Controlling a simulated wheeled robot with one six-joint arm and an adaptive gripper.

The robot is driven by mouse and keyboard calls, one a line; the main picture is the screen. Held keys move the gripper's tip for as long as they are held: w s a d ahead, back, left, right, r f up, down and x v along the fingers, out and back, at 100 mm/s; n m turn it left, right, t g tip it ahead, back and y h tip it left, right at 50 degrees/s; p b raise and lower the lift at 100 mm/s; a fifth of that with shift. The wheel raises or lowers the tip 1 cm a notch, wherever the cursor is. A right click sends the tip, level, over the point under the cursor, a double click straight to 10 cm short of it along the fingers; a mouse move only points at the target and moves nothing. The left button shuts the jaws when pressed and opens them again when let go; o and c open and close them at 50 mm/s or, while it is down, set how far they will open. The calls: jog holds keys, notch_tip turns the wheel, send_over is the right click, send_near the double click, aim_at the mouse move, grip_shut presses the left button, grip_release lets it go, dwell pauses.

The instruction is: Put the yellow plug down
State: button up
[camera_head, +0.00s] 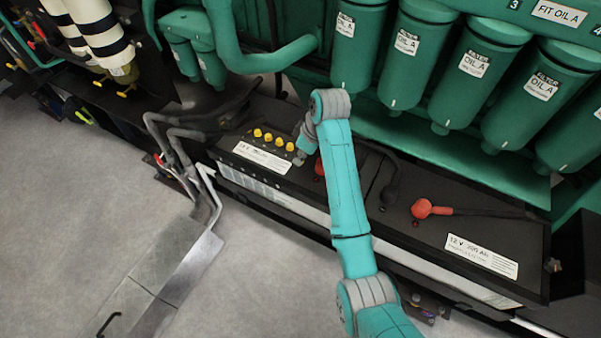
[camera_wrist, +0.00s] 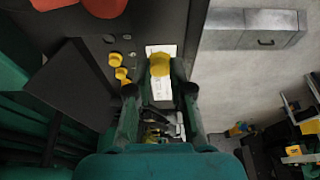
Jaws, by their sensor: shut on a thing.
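The yellow plug (camera_wrist: 160,64) shows large between the fingertips of my gripper (camera_wrist: 160,88) in the wrist view. The gripper is shut on it, above the black battery top beside a white label (camera_wrist: 158,88). In the head view my gripper (camera_head: 302,153) is low over the left battery (camera_head: 235,152), just right of a row of yellow plugs (camera_head: 268,137). Some of these plugs also show left of the fingers in the wrist view (camera_wrist: 121,73). I cannot make out the held plug apart from the gripper in the head view.
A second battery (camera_head: 490,240) with a red terminal cap (camera_head: 421,208) lies to the right. Green oil filters (camera_head: 465,70) hang behind the batteries. Grey pipes (camera_head: 185,150) stand at the left. The grey floor (camera_head: 90,190) in front is mostly open.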

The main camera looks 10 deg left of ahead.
aim_at(298, 174)
jog(key=shift+f, duration=3.3)
jog(key=shift+f, duration=0.1)
jog(key=o, duration=0.9)
jog(key=shift+c, duration=0.2)
jog(key=v, duration=1.2)
